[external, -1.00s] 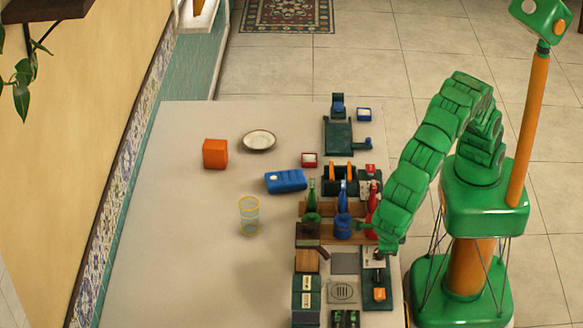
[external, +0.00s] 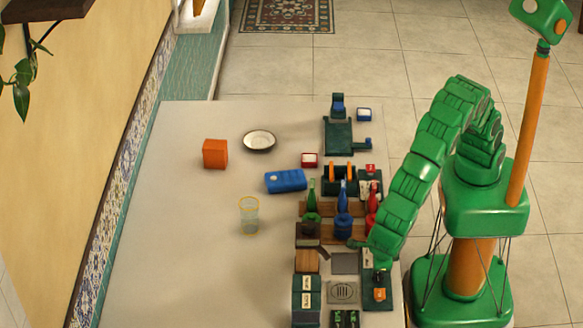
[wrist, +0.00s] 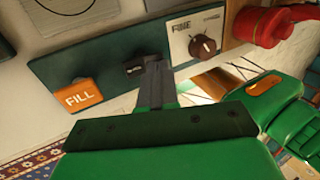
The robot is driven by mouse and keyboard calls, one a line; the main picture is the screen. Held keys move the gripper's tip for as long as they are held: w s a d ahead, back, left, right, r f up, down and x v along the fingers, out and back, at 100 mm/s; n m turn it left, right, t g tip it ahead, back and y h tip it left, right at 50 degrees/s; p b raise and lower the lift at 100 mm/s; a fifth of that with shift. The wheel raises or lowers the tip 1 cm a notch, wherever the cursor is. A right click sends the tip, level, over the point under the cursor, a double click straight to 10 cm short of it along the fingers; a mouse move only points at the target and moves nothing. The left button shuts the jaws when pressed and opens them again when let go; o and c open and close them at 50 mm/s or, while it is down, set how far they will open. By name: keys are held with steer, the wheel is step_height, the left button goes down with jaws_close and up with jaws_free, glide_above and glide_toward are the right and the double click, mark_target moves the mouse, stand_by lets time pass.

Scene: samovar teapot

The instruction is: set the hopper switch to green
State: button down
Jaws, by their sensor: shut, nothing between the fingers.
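My gripper (wrist: 156,68) is shut and empty, its dark fingertips at a dark green panel (wrist: 105,30) in the wrist view. Just left of the fingertips is a small black label or switch part (wrist: 134,69); its text is too small to read. I cannot tell whether the fingers touch it. No clear green or other colour mark of the hopper switch shows. The same panel (external: 369,299) lies at the table's right edge in the external view, under my gripper (external: 379,268), which partly hides it.
An orange FILL button (wrist: 82,96) is left of the fingertips, and a dark knob (wrist: 202,46) on a white plate marked FINE is to the right. A red container (wrist: 270,25) is beyond.

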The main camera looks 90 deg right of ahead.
mark_target(377, 278)
steer(key=shift+d+f, duration=0.25)
steer(key=shift+f, duration=0.3)
steer(key=shift+d, duration=0.1)
steer(key=shift+d+f+y, duration=0.15)
steer(key=shift+f+y, duration=0.05)
steer(key=shift+y, duration=0.1)
steer(key=shift+w+a+r, duration=0.1)
steer(key=shift+a, duration=0.75)
step_height(377, 278, up, 14)
stand_by(0.7)
